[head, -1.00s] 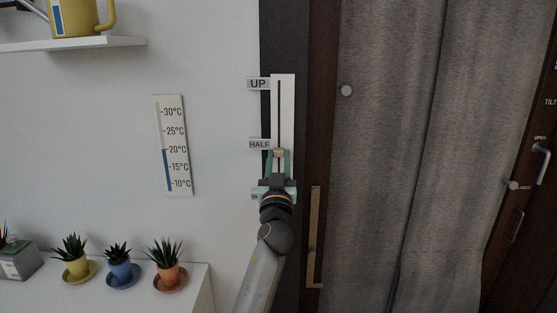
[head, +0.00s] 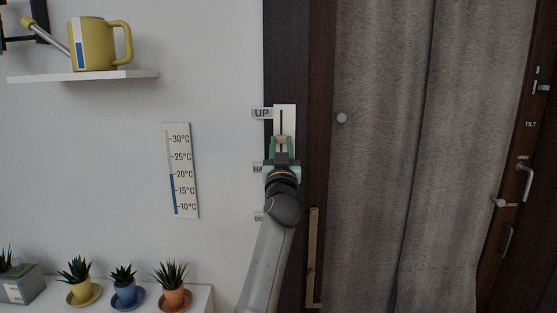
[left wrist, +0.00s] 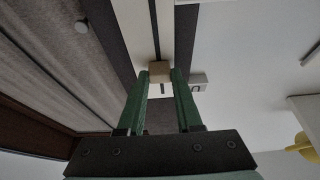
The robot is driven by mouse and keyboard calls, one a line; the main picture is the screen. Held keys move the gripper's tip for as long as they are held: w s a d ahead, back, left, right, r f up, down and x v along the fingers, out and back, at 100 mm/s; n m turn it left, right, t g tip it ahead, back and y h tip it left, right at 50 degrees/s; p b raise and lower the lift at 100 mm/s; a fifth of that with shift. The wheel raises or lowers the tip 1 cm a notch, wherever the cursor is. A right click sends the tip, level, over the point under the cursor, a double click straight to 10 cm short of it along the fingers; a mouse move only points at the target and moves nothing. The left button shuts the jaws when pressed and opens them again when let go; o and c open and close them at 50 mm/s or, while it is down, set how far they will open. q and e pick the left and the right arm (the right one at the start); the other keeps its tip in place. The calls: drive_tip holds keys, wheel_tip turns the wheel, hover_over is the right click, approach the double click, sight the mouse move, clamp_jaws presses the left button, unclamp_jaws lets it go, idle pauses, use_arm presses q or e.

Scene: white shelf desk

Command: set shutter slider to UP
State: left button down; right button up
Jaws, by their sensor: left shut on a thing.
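The shutter slider's white vertical plate (head: 289,112) is on the dark frame, with a dark slot down its middle. Its UP label (head: 262,113) is near the top. The HALF label (head: 257,169) is partly hidden behind my left gripper (head: 281,143), and a lower label (head: 259,216) is partly hidden too. The gripper is shut on the small tan slider knob, which sits between the UP and HALF labels. In the left wrist view the green fingers hold the knob (left wrist: 160,70) between their tips. My right gripper is not in view.
A grey curtain (head: 385,200) hangs right of the slider, with a wooden handle (head: 314,260) beside it. A thermometer (head: 181,170) is on the wall at left. Potted plants stand on a low white ledge (head: 201,297). A yellow watering can (head: 98,45) stands on a shelf (head: 120,75).

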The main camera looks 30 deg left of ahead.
sight(281, 108)
use_arm(q)
wheel_tip(281, 108, up, 7)
drive_tip(key=p, duration=0.2)
drive_tip(key=shift+f+p, duration=0.15)
drive_tip(key=shift+p, duration=0.15)
drive_tip(key=shift+s+r, duration=0.1)
drive_tip(key=shift+r, duration=0.25)
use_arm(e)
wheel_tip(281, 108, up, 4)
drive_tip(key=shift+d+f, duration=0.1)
use_arm(q)
drive_tip(key=c, duration=1)
unclamp_jaws()
drive_tip(key=shift+c, duration=0.2)
drive_tip(key=o, duration=0.4)
drive_tip(key=shift+f, duration=0.1)
drive_tip(key=shift+o, duration=0.4)
drive_tip(key=shift+f, duration=0.1)
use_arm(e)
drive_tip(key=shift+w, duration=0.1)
use_arm(q)
drive_tip(key=shift+f, duration=0.1)
